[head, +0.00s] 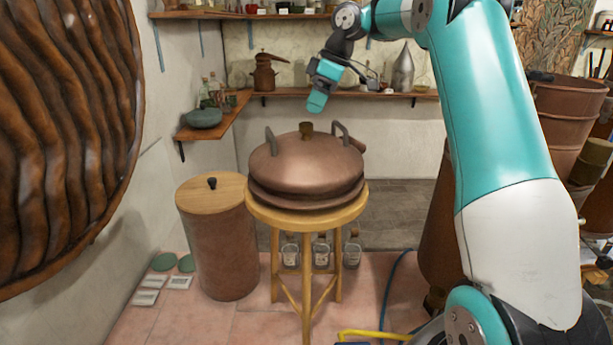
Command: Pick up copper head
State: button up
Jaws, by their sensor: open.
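The copper head (305,167) is a wide domed copper vessel with two upright grey handles and a short brass-coloured neck on top. It sits on a round wooden stool (307,217) in the middle of the head view. My gripper (317,102) is above the copper head, slightly right of its neck, and points downward. It is apart from the copper head and holds nothing that I can see. The fingertips are small, and the gap between them is hard to make out.
A copper drum with a wooden lid (212,187) stands left of the stool. Wall shelves (340,92) with pots and bottles run behind my gripper. A blue hose (390,290) lies on the floor at the right.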

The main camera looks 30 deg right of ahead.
aim_at(307, 123)
jog(key=shift+x, duration=1)
jog(key=shift+s+x, duration=0.2)
jog(key=shift+x, duration=2.45)
grip_shut()
jog(key=shift+r, duration=0.2)
